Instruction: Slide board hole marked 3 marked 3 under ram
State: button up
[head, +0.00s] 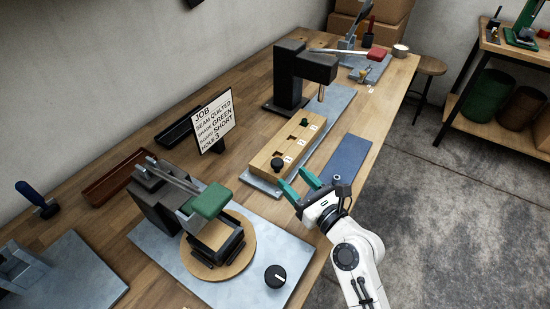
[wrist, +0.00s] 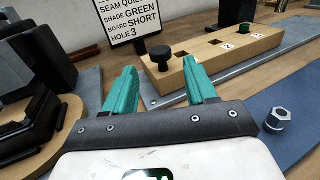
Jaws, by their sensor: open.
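The wooden board (head: 263,155) lies on a long grey metal plate (head: 338,102); it also shows in the wrist view (wrist: 210,62). It has dark slots, small white number labels that are hard to read, a black knob (head: 277,164) at the near end and a green knob (head: 304,121) at the far end. The black press (head: 290,72) stands behind it, its thin metal ram (head: 321,90) hanging beyond the board's far end. My gripper (head: 295,179) is open and empty, on the near right side of the board. In the wrist view its teal fingers (wrist: 158,68) point towards the black knob.
A job sign (head: 212,122) reads hole 3. A blue mat (head: 347,157) lies right of the board; a metal hex piece (wrist: 277,119) is near my gripper.

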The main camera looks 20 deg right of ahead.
aim_at(281, 165)
jog(key=p+x, duration=0.1)
jog(key=x, duration=0.7)
jog(key=shift+w+a, duration=0.1)
jog(key=shift+c, duration=0.3)
jog(key=shift+r, duration=0.1)
grip_shut()
